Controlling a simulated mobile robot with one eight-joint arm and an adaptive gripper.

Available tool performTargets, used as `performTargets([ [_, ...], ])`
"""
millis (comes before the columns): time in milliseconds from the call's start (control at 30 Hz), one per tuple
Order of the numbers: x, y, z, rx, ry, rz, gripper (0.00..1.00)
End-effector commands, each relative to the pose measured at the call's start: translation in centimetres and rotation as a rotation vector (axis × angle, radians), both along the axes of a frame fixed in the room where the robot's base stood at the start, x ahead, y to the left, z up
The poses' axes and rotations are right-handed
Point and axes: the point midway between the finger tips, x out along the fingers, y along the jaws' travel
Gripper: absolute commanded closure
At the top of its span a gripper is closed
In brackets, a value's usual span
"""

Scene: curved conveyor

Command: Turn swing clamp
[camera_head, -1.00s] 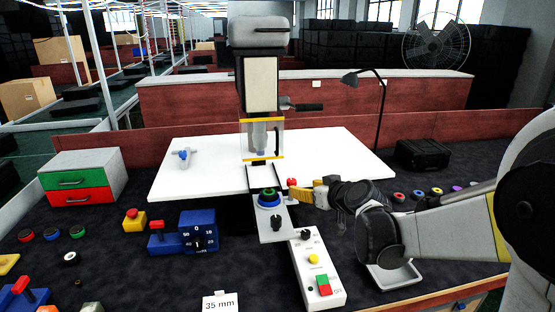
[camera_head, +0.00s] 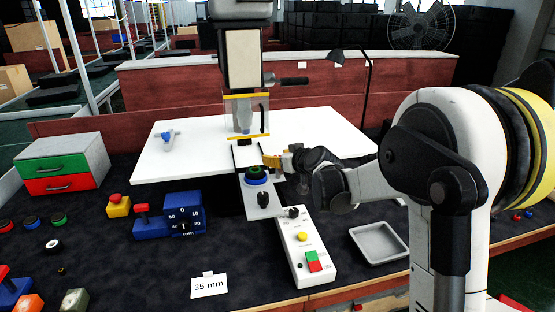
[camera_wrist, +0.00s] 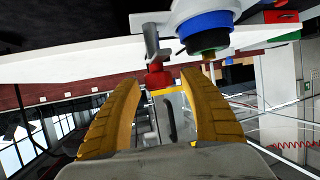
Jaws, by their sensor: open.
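The swing clamp shows in the wrist view as a grey metal post and arm (camera_wrist: 152,40) with a red tip (camera_wrist: 158,78). The red tip lies between the two yellow fingers of my gripper (camera_wrist: 160,84), near their ends. The fingers are apart, and I cannot tell whether either touches it. In the head view my gripper (camera_head: 267,160) reaches in from the right, at the right side of the narrow grey plate in front of the press (camera_head: 246,60). There the clamp is hidden or too small to make out.
A round blue, black and green part (camera_head: 256,176) sits on the plate close to my gripper; it also shows in the wrist view (camera_wrist: 204,24). A control box (camera_head: 303,240) stands in front. A grey tray (camera_head: 378,243) lies to the right, a blue dial box (camera_head: 184,214) left.

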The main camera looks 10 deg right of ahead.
Motion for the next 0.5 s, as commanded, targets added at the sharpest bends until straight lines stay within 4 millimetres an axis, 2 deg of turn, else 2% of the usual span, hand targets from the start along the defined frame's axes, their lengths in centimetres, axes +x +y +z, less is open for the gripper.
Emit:
performTargets([
  [133,-0.02,-0.01,0.03,0.000,0.000,0.000,0.49],
  [167,-0.02,-0.01,0.03,0.000,0.000,0.000,0.53],
  [300,-0.03,-0.01,0.03,0.000,0.000,0.000,0.96],
  [333,-0.04,0.00,0.03,0.000,0.000,0.000,1.00],
  [500,-0.04,0.00,0.03,0.000,0.000,-0.002,1.00],
])
